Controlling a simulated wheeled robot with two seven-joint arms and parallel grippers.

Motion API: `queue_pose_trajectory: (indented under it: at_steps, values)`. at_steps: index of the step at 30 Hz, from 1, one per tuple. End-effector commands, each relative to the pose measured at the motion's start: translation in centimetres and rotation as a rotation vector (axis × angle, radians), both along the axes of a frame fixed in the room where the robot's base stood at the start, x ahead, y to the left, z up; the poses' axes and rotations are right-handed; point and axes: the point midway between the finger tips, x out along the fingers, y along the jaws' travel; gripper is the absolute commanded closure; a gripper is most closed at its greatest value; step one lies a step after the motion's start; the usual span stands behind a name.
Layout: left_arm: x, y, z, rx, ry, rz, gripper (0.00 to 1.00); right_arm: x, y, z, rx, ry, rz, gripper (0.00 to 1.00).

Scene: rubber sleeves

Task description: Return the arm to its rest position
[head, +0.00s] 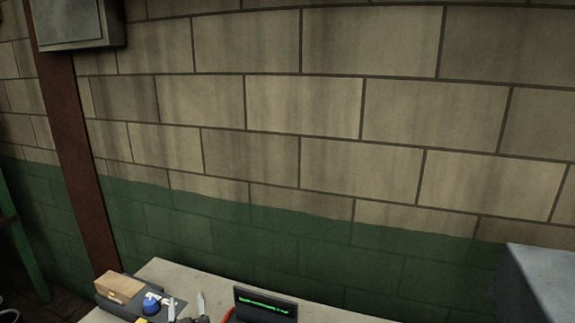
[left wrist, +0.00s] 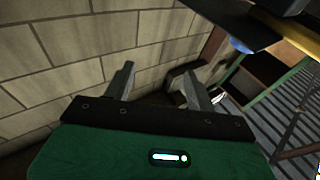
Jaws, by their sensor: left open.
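My left gripper (head: 186,302) shows at the bottom edge of the head view, with only its fingertips in the picture. They stand in front of the workbench (head: 165,270). In the left wrist view the left gripper (left wrist: 160,82) is open, with its two grey fingers wide apart and nothing between them. The block wall (left wrist: 160,45) shows behind the fingers. The rest of my left arm is out of the head view. My right gripper is in neither view.
On the bench are a wooden block (head: 120,287), a small blue object (head: 151,304) and a dark device with a green-lit screen (head: 265,305). A grey box-like surface (head: 545,280) stands at the right. A brown post (head: 75,160) runs up the wall at the left.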

Motion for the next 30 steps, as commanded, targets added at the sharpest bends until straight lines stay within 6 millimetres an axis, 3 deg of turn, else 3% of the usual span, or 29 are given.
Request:
queue_pose_trajectory:
  at_steps: [8, 15, 22, 30]
  values:
    - [-5.3, -5.1, -2.3, 0.053, 0.201, -0.354, 0.44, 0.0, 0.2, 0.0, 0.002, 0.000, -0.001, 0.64]
    - [-12.2, -8.2, -5.5, 0.068, 0.484, -0.557, 0.44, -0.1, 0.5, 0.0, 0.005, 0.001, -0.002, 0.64]
    - [-20.5, -9.0, -8.5, 0.053, 0.812, -0.634, 0.44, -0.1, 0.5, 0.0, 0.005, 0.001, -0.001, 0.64]
    - [-31.0, -7.3, -9.9, 0.006, 1.189, -0.572, 0.44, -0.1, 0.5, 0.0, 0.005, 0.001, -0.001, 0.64]
